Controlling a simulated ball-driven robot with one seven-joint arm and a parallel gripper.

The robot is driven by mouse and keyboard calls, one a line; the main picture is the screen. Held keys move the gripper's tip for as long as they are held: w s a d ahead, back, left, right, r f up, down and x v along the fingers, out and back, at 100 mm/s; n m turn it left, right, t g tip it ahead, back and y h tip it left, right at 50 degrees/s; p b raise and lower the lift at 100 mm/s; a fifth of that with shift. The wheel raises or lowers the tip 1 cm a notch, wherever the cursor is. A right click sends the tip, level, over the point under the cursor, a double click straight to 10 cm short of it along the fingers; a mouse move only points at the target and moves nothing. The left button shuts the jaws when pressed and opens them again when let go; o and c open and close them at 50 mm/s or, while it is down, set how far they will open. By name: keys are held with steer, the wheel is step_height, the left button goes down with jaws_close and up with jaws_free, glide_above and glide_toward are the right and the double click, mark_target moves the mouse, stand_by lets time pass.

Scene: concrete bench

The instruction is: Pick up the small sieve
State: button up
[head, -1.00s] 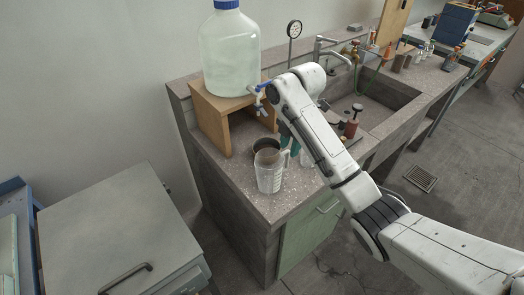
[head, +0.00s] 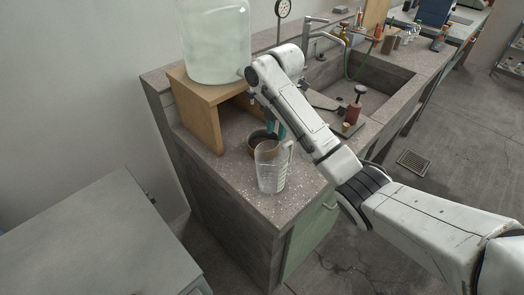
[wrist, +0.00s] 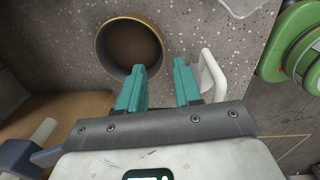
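The small sieve (head: 252,148) is a short, round, brass-coloured ring with a dark inside. It stands on the speckled bench top, partly hidden behind a clear measuring jug (head: 270,173) in the head view. In the wrist view the sieve (wrist: 103,50) is at the top, left of centre, seen from above. My gripper (wrist: 159,66) has two teal fingers spread apart with bare bench between them. The left fingertip appears close to the sieve's lower right rim; I cannot tell whether it touches. The fingers are not around the sieve.
A wooden stand (head: 205,125) bearing a large water container (head: 213,45) is behind and left of the sieve. A sink (head: 375,85) lies to the right. In the wrist view, a pale handle (wrist: 213,75) is beside the right finger and a green round object (wrist: 290,45) is at right.

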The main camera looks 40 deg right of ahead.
mark_target(276, 137)
step_height(276, 137, down, 3)
steer(key=shift+w+f+b, duration=0.1)
steer(key=shift+f+b, duration=0.1)
steer(key=shift+b, duration=0.5)
steer(key=shift+d+f, duration=0.15)
steer(key=shift+f, duration=1.1)
steer(key=shift+d+f, duration=0.15)
steer(key=shift+f, duration=1.1)
steer(key=shift+c, duration=0.5)
jaws_close()
